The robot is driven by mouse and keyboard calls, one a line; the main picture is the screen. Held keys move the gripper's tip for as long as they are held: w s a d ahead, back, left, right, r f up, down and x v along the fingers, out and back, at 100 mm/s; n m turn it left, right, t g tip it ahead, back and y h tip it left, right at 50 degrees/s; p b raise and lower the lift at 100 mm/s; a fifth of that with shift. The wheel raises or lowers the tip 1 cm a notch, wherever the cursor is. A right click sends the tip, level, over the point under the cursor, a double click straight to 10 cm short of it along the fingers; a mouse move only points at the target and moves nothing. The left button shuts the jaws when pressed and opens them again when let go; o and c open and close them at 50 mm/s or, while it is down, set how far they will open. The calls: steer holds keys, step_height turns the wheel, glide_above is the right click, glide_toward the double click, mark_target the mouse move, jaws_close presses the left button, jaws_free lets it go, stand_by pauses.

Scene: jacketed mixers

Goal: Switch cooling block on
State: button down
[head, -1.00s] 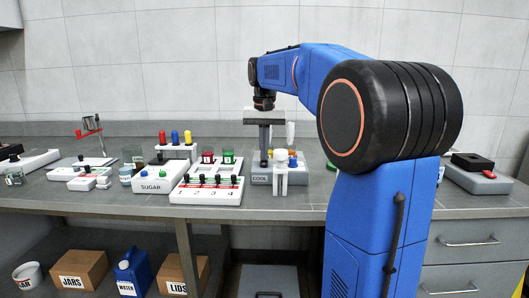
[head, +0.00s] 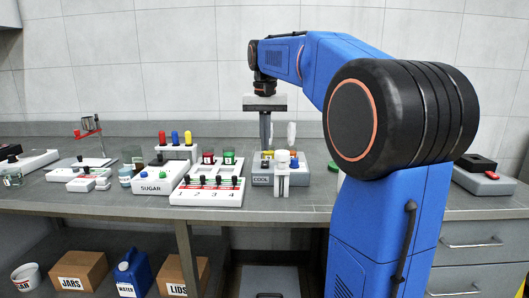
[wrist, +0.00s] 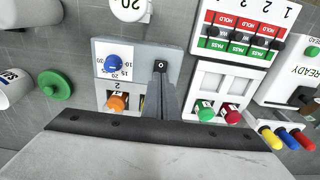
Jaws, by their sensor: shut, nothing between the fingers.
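The cooling block (head: 262,181) is a grey unit marked COOL near the bench's front edge. In the wrist view, its panel (wrist: 136,80) carries a blue dial (wrist: 113,63), an orange knob (wrist: 115,103) and a black switch (wrist: 160,65) with a white 0 or O mark. My gripper (head: 265,147) points straight down above the block, fingers shut and empty. In the wrist view the fingertips (wrist: 159,66) overlap the switch; I cannot tell whether they touch it.
A green lid (wrist: 55,84) lies beside the block. Some bare bench shows right of the block.

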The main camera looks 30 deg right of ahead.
mark_target(265, 161)
step_height(265, 161, up, 10)
steer(key=shift+s+a+f, duration=0.15)
steer(key=shift+s+f, duration=0.1)
stand_by(0.4)
steer(key=shift+w+t, duration=0.1)
steer(key=shift+t, duration=0.4)
steer(key=f, duration=0.4)
steer(key=w+f, duration=0.1)
steer(key=f, duration=0.4)
steer(key=d+f, duration=0.1)
steer(key=f, duration=0.3)
steer(key=shift+w+d+f, duration=0.1)
steer(key=shift+w+f, duration=0.2)
steer(key=shift+f, duration=0.05)
